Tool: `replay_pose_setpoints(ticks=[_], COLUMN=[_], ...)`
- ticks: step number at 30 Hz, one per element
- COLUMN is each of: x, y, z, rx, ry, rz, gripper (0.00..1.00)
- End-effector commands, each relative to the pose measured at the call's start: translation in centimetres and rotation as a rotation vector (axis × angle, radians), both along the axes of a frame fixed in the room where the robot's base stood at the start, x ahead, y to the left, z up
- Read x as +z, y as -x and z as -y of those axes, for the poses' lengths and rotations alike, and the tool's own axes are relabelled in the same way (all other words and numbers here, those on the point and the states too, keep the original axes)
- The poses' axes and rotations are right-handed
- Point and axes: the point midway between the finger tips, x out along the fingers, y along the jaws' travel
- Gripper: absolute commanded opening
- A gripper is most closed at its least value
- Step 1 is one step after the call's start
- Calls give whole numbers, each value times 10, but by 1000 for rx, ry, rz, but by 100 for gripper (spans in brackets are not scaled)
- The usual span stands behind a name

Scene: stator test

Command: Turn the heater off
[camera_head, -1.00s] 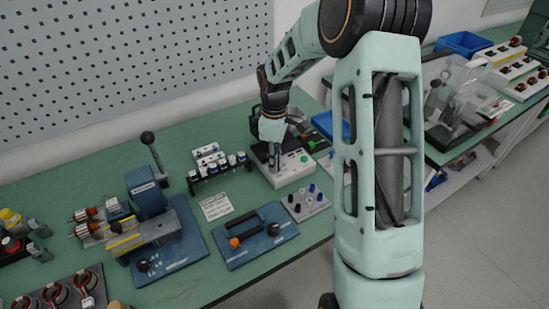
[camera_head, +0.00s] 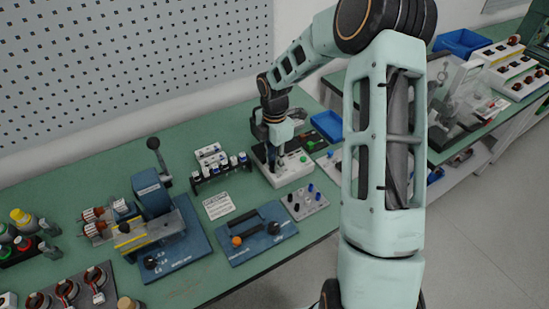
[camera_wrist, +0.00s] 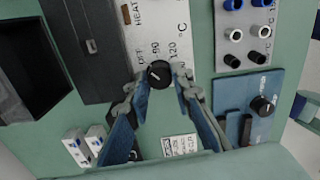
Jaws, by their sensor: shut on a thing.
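The heater is a light box (camera_head: 290,172) on the green bench, beneath my gripper in the head view. In the wrist view its panel (camera_wrist: 150,25) carries printing that reads "HEAT", "90", "120" and "°C". A black round knob (camera_wrist: 158,74) with a pale pointer line sits at the panel's edge, between my fingertips. My gripper (camera_wrist: 157,85) is shut on this knob, one blue-padded finger on each side. It also shows in the head view (camera_head: 272,158), pointing down at the box, where the knob is hidden by the fingers.
A grey block with several coloured sockets (camera_head: 305,202) and a blue plate with a black knob (camera_head: 257,235) stand in front. A rack of small bottles (camera_head: 219,168) is to the left. A blue tray (camera_head: 327,126) lies behind right. A winding machine (camera_head: 152,215) stands further left.

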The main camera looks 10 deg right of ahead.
Motion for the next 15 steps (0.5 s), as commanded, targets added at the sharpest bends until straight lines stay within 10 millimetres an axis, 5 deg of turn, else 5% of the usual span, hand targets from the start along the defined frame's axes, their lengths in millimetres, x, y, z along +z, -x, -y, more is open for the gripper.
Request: replay_pose_setpoints(ticks=[15], x=[0], y=[-1], z=[0], rx=[118], ry=[0], rz=[2], gripper=[0])
